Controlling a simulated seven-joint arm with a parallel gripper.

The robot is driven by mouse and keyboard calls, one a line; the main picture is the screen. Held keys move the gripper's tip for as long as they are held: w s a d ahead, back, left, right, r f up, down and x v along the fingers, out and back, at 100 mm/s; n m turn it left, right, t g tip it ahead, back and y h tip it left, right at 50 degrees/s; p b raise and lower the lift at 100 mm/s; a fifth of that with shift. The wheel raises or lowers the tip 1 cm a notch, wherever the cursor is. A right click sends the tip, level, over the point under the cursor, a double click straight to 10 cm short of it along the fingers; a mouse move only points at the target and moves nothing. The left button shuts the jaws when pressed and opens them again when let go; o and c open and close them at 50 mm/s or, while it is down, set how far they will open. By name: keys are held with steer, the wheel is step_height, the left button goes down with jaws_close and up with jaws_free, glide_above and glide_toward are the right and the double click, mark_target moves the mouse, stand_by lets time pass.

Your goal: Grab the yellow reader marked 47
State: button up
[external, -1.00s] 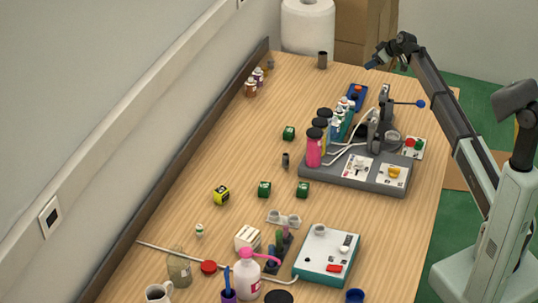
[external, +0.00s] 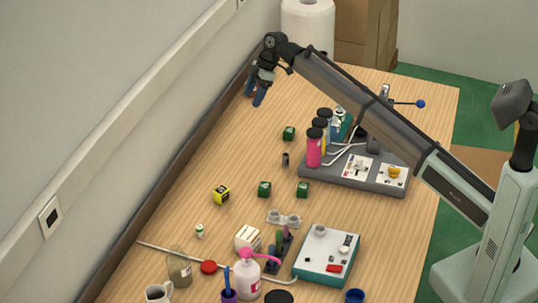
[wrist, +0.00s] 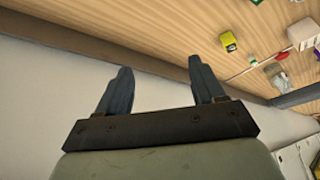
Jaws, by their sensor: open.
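The yellow reader (external: 221,195) is a small yellow block with a dark face, lying on the wooden table left of the middle. Its number is too small to read. It also shows in the wrist view (wrist: 229,41), near the top right of centre. My gripper (external: 259,97) is at the far left edge of the table in the external view, above it and well behind the reader. Its two fingers (wrist: 160,85) are apart in the wrist view, with nothing between them.
A grey station (external: 340,176) with coloured bottles stands farther right. A teal-sided box (external: 327,255) and a pink-topped bottle (external: 248,276) are in front. The wall ledge (external: 190,157) runs along the left. Bare table surrounds the reader.

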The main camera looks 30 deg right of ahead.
steer(key=s+a+f+n+h, duration=0.2)
steer(key=s+a+f, duration=0.1)
steer(key=s+a, duration=0.65)
steer(key=n+h, duration=0.3)
glide_above(221, 189)
step_height(221, 189, down, 3)
steer(key=f, duration=0.8)
steer(key=shift+s+d, duration=0.15)
steer(key=shift+d, duration=0.1)
steer(key=shift+a+f, duration=0.15)
steer(key=shift+f, duration=1.35)
steer(key=shift+a+f, duration=0.15)
steer(key=shift+f, duration=1.35)
steer(key=c, duration=1.1)
